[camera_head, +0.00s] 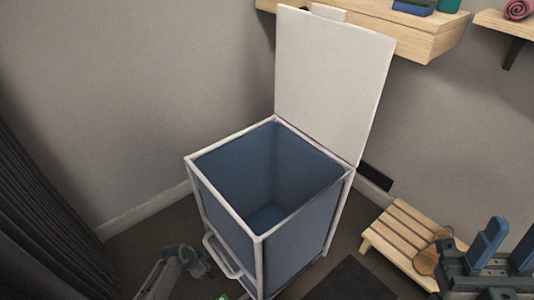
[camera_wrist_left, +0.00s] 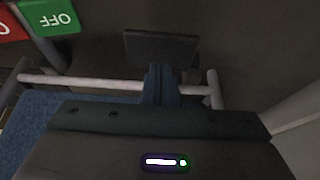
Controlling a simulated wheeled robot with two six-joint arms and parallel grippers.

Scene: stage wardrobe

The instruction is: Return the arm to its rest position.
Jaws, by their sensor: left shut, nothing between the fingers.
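My left gripper (camera_head: 187,260) is low at the left front of an open bin, beside its front handle (camera_head: 221,257). In the left wrist view my left gripper (camera_wrist_left: 160,72) shows its blue fingers together, with nothing between them. The fingers overlap a pale bar (camera_wrist_left: 85,82) in that view; I cannot tell if they touch it. My left arm comes in from the bottom left.
The white-framed blue bin (camera_head: 225,207) stands open and looks empty, its white lid (camera_head: 332,85) upright. A dark curtain (camera_head: 40,215) hangs left. The wrist view shows a green OFF sign (camera_wrist_left: 48,16).

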